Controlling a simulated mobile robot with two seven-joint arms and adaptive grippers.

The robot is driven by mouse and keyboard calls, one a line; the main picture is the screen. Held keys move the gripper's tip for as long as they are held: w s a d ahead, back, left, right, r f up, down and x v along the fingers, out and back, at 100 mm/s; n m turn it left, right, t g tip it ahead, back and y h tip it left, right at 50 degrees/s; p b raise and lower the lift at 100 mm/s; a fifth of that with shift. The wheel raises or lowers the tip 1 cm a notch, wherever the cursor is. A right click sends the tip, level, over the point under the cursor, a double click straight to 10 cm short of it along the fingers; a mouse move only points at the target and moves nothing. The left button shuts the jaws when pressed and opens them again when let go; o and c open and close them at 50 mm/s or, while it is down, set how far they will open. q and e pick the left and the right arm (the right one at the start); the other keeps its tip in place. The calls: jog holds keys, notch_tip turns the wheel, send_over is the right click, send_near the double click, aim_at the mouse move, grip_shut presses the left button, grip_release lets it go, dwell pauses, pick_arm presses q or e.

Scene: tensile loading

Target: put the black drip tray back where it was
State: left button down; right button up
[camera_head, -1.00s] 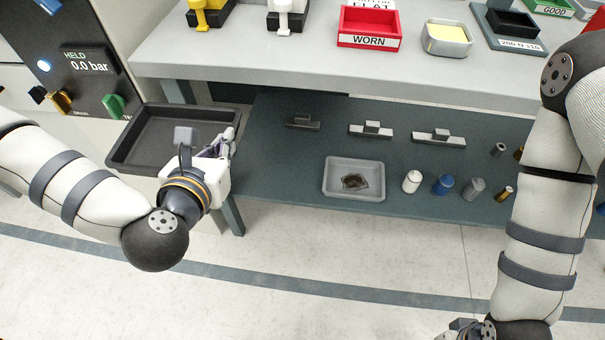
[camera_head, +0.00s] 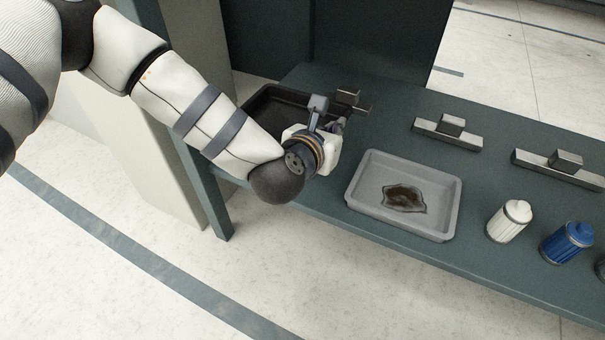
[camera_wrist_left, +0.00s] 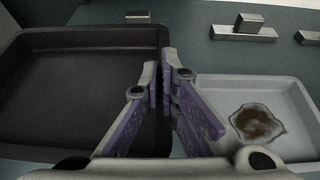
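The black drip tray (camera_head: 268,113) is at the left end of the dark green lower shelf, partly hidden behind my left forearm and wrist. In the left wrist view the tray (camera_wrist_left: 80,88) fills the left side and looks empty and level. My left gripper (camera_head: 338,128) is at the tray's right side. In the left wrist view the purple-padded fingers (camera_wrist_left: 166,88) are closed together on its right wall. I cannot tell whether the tray touches the shelf. My right gripper is out of view.
A grey tray (camera_head: 365,208) with a dark brown stain stands close right of my gripper. Metal blocks on bars (camera_head: 448,132) lie behind. A white canister (camera_head: 509,221) and a blue one (camera_head: 566,242) stand farther right. A shelf leg (camera_head: 207,190) is at left.

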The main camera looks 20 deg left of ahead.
pick_arm(q)
notch_tip(320, 180, down, 9)
jog(key=b, duration=0.3)
jog(key=shift+f+b, duration=0.15)
jog(key=shift+b, duration=0.25)
jog(key=shift+f, duration=0.25)
jog(key=c, duration=1.8)
grip_release()
